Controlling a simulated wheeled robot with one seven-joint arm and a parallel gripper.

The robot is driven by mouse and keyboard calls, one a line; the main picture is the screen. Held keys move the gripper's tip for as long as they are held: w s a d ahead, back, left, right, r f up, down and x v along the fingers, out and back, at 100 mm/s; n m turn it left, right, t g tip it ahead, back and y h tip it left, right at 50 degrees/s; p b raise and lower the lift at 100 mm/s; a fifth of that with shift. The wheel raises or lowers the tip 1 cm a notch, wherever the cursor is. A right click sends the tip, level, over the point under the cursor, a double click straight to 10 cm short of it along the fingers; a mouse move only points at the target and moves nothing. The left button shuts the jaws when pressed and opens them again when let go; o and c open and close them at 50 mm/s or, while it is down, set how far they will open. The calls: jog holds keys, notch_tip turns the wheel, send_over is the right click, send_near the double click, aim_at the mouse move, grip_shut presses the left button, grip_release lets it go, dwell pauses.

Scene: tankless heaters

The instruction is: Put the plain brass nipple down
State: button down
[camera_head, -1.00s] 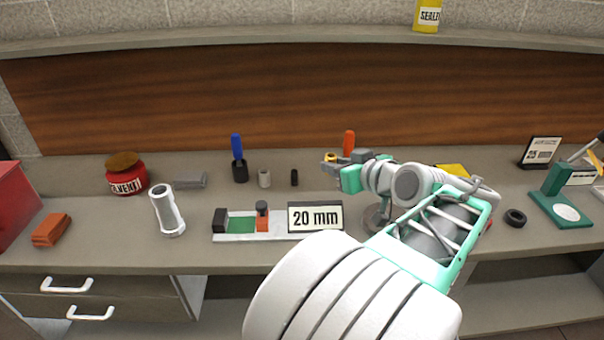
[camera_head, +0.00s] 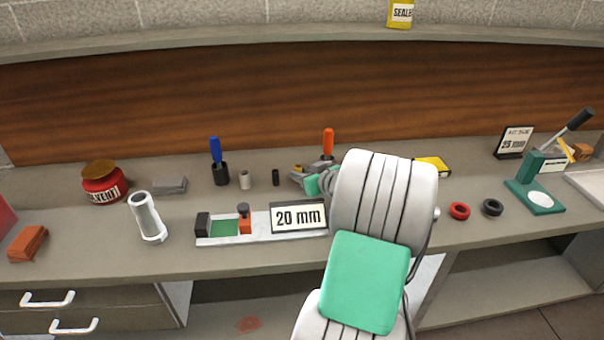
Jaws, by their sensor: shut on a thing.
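My gripper (camera_head: 298,178) is over the back part of the bench, just right of a small black cylinder, partly hidden behind my own arm. It is shut on a small yellowish piece, the plain brass nipple (camera_head: 296,168), which shows only as a tiny patch at the fingertips. I cannot tell whether the nipple touches the bench top.
A grey cylinder (camera_head: 244,179) and the black cylinder (camera_head: 276,177) stand left of my gripper. An orange-handled tool (camera_head: 328,143) stands behind it. The 20 mm sign (camera_head: 298,216) and gauge block (camera_head: 224,229) are in front. Red (camera_head: 460,211) and black (camera_head: 492,207) rings lie right.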

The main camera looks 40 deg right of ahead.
jog(key=shift+f+b, duration=0.2)
jog(key=shift+b, duration=0.25)
jog(key=shift+f, duration=0.15)
jog(key=shift+s+a+f+b, duration=0.1)
jog(key=shift+s+f+b, duration=0.05)
jog(key=shift+f+b, duration=0.2)
jog(key=c, duration=1.6)
grip_release()
jog(key=o, duration=0.4)
jog(key=shift+s+a+f, duration=0.1)
jog(key=shift+f, duration=0.2)
jog(key=shift+r, duration=0.2)
jog(key=v, duration=0.4)
jog(key=r+v, duration=0.1)
jog(key=v, duration=0.3)
jog(key=p+v, duration=0.1)
jog(key=v, duration=0.3)
jog(key=shift+r, duration=0.4)
jog(key=shift+w, duration=0.2)
